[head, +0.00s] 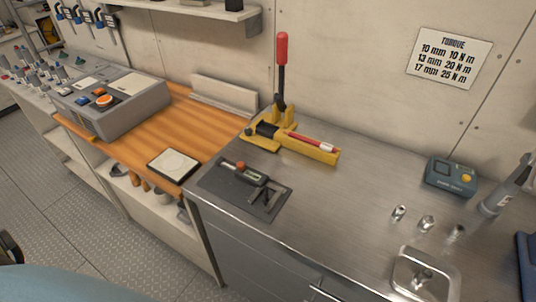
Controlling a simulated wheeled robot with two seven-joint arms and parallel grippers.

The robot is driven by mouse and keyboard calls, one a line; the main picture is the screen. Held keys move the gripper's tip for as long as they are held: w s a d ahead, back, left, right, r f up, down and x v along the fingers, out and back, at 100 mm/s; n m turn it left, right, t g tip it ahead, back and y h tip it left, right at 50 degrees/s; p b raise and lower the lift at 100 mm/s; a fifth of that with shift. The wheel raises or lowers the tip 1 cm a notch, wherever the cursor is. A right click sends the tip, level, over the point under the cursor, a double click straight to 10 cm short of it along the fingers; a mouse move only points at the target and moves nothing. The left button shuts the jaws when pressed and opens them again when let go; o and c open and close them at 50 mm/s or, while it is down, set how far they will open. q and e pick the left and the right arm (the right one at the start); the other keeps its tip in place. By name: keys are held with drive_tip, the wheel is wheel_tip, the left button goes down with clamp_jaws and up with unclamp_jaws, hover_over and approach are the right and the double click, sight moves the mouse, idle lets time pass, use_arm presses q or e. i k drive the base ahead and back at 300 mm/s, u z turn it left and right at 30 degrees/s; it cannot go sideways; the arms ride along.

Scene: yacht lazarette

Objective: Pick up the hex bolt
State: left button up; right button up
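Three small shiny metal pieces that look like bolts stand in a row on the steel bench at the right of the head view: a left one (398,213), a middle one (426,223) and a right one (456,232). They are too small to tell which is the hex bolt. A square metal dish (401,285) in front of them holds more shiny metal, whose shape is unclear. Neither of my grippers is in view.
The steel bench (340,215) between is clear.

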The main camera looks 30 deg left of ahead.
sight(266, 200)
drive_tip(key=z, duration=0.2)
drive_tip(key=k, duration=0.6)
drive_tip(key=u, duration=1.15)
drive_tip(key=i, duration=0.5)
drive_tip(key=u, duration=0.05)
